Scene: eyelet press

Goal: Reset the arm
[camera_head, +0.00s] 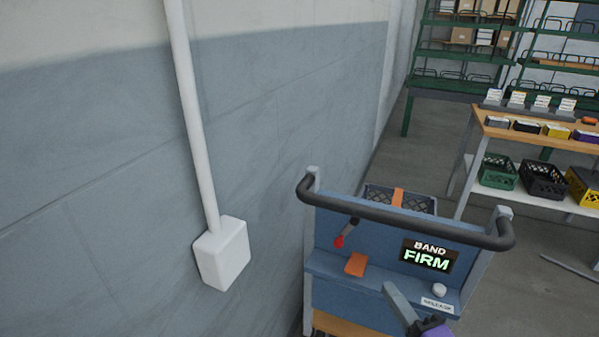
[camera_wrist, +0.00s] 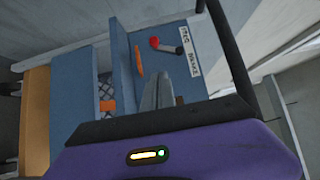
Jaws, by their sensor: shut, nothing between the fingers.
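My gripper (camera_head: 389,288) is at the bottom of the head view, in front of the blue cart (camera_head: 340,248) and left of its white button. Its grey fingers are together and empty. They show in the middle of the wrist view (camera_wrist: 158,88), above my purple wrist housing. A red-tipped lever (camera_head: 340,241) is on the cart's panel; it also shows in the wrist view (camera_wrist: 155,43). An orange flap (camera_head: 355,264) sits below the lever. A lit display (camera_head: 427,257) reads "BAND FIRM". Whether the fingers touch the cart I cannot tell.
A black handle bar (camera_head: 400,214) runs along the cart's top. A dark crate with an orange strap (camera_head: 398,196) is behind it. A wall with a white pipe and box (camera_head: 222,254) is at left. A workbench (camera_head: 520,134) with crates stands at right, with open floor between.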

